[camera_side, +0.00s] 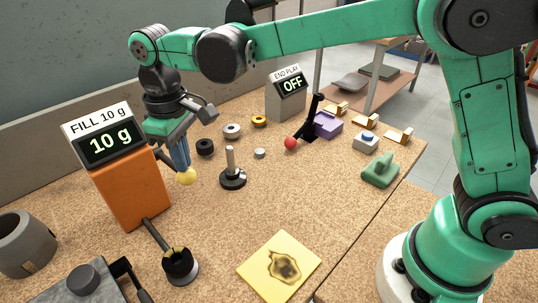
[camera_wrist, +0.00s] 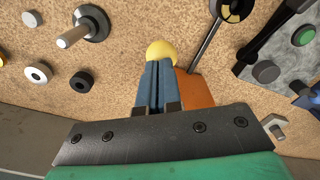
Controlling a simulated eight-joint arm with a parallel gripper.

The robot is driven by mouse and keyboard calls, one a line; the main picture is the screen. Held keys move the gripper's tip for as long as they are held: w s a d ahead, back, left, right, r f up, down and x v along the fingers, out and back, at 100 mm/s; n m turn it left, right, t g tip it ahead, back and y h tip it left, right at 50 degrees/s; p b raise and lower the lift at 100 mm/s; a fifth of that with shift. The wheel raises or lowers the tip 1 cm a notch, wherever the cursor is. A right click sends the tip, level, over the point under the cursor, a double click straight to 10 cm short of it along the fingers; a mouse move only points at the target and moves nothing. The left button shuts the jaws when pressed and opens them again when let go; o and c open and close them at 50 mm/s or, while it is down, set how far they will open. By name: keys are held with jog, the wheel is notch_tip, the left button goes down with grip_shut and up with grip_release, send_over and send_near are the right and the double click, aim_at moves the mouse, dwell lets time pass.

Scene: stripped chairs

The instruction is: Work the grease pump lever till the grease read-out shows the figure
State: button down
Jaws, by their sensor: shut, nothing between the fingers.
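The grease pump is an orange box (camera_side: 130,192) at the left of the bench; it also shows in the wrist view (camera_wrist: 196,88). Its sign reads "FILL 10 g" and its green read-out (camera_side: 109,142) shows "10 g". A yellow ball knob (camera_side: 187,177), which looks like the lever's end, is to the right of the box. My gripper (camera_side: 184,166) is shut and empty, pointing down with its fingertips at the knob. In the wrist view the knob (camera_wrist: 161,51) lies just beyond the fingertips; I cannot tell whether they touch.
A dark nozzle on a rod (camera_side: 180,264) reaches from the pump's foot. A grey box reads "END PLAY OFF" (camera_side: 288,92), near a red-knobbed lever (camera_side: 291,143). A stained yellow cloth (camera_side: 280,266) lies in front.

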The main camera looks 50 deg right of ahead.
notch_tip(320, 180, up, 8)
dwell(0.5)
jog(key=s+d+f+m+t, duration=0.3)
jog(key=s+d, duration=0.2)
jog(key=d, duration=0.3)
jog(key=s+d+f+m+t, duration=0.3)
jog(key=s+d+t, duration=0.1)
jog(key=d, duration=0.4)
jog(key=shift+s+f, duration=0.3)
jog(key=shift+s, duration=0.5)
